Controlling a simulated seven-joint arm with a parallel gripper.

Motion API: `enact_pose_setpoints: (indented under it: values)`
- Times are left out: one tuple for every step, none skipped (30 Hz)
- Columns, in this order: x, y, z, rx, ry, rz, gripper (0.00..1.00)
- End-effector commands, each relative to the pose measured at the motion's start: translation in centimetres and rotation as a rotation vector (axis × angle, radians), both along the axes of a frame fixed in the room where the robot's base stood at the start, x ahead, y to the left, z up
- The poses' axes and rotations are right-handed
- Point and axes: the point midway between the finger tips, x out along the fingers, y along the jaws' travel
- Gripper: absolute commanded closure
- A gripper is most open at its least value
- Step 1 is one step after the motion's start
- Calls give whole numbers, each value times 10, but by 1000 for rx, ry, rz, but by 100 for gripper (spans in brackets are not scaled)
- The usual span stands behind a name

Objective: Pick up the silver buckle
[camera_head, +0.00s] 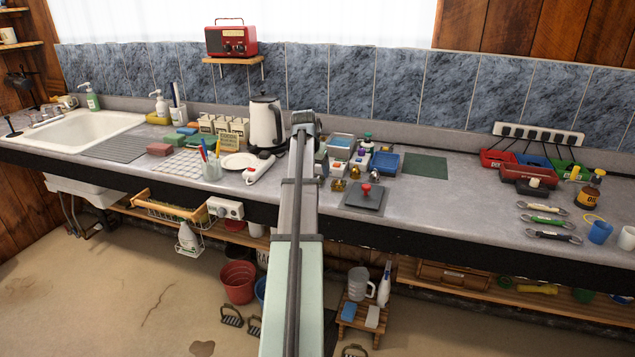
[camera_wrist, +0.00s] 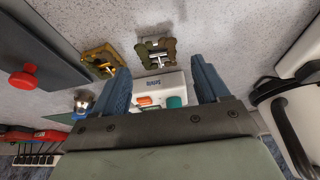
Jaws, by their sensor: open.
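My gripper (camera_wrist: 160,66) is open, with its two blue fingers apart and nothing held between them. In the wrist view, a square buckle (camera_wrist: 145,47) with a dull bronze-olive frame and a silver-looking bar lies just beyond the fingertips, roughly centred between them. A brighter gold buckle (camera_wrist: 98,52) lies to its left. In the head view, two small buckles show right of my arm, a darker one (camera_head: 338,185) nearer and a gold one (camera_head: 355,172) behind. Neither frame looks plainly silver. My arm hides most of the gripper in the head view.
A white box (camera_wrist: 172,84) with orange and green parts shows between the fingers. A grey plate with a red knob (camera_head: 366,188) stands right of the buckles. The white kettle (camera_head: 264,122) is to the left, a blue tray (camera_head: 385,161) behind right. The counter's front middle is clear.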

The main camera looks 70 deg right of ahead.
Motion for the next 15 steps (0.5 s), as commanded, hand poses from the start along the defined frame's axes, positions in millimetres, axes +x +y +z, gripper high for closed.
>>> enact_pose_setpoints:
  values:
    - [-1, -3, -7, 1, 1, 0, 26]
    - [-2, -4, -10, 1, 1, 0, 26]
    - [-3, -6, -15, 2, 0, -1, 26]
    - [-3, -8, -19, 2, 1, 0, 26]
    - [-3, -10, -23, 2, 1, 0, 26]
    - [-3, -11, -27, 1, 0, 0, 26]
    - [-3, -12, -30, 1, 0, 0, 26]
    - [-3, -13, -32, 1, 0, 0, 26]
    - [-3, -14, -33, 0, 0, 0, 26]
    - [-3, -14, -34, 0, 0, 0, 26]
    - [-3, -14, -34, 0, 0, 0, 26]
    - [-3, -14, -34, 0, 0, 0, 26]
    - [-3, -14, -34, 0, 0, 0, 26]
    - [-3, -14, -34, 0, 0, 0, 26]
    - [-3, -14, -34, 0, 0, 0, 26]
